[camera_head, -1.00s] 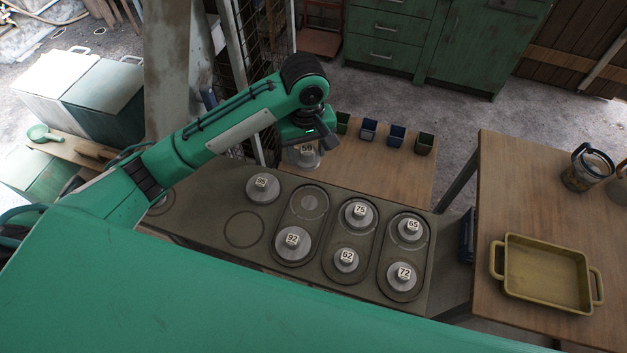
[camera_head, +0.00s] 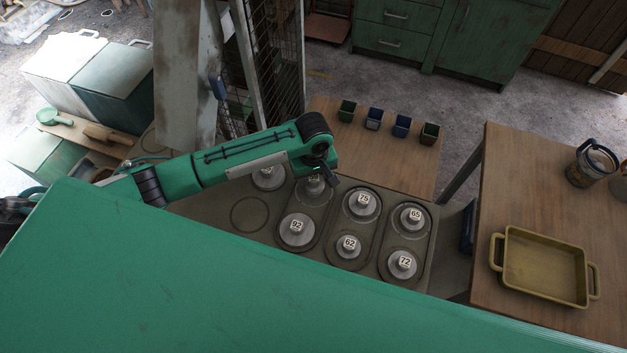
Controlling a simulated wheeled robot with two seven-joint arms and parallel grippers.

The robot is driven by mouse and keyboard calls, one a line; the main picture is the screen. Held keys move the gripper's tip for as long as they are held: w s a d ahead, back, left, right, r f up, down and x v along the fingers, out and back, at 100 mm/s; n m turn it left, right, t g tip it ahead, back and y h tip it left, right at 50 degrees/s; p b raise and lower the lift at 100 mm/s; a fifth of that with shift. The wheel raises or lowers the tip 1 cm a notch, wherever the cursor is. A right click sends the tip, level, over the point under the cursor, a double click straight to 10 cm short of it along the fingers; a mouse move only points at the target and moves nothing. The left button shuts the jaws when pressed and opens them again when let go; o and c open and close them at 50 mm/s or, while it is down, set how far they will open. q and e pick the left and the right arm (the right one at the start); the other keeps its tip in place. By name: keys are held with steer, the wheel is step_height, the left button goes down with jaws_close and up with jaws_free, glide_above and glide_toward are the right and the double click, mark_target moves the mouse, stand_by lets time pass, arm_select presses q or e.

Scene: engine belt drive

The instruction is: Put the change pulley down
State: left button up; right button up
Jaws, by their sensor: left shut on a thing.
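My left gripper (camera_head: 318,175) points down and is shut on the change pulley (camera_head: 313,187), a grey metal disc with a pale label on its hub. The label is too small and covered to read now; it looked like 59 earlier. The pulley is at the upper place of the slot-shaped recess that also holds pulley 92 (camera_head: 296,232), on the dark plate (camera_head: 215,206). I cannot tell whether it touches the plate. The gripper hides part of it. My right gripper is not in view.
Pulleys 75 (camera_head: 362,203), 62 (camera_head: 348,246), 65 (camera_head: 413,217) and 72 (camera_head: 402,264) sit close by on the right. Another pulley (camera_head: 268,179) is partly hidden by my left arm. A round recess (camera_head: 250,214) is empty. A yellow tray (camera_head: 497,251) lies on the right table.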

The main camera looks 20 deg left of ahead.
arm_select(q)
steer(key=shift+f, duration=1.3)
steer(key=o, duration=1)
steer(key=shift+f, duration=0.1)
step_height(320, 180, up, 12)
steer(key=shift+r+b, duration=0.15)
steer(key=shift+b, duration=0.35)
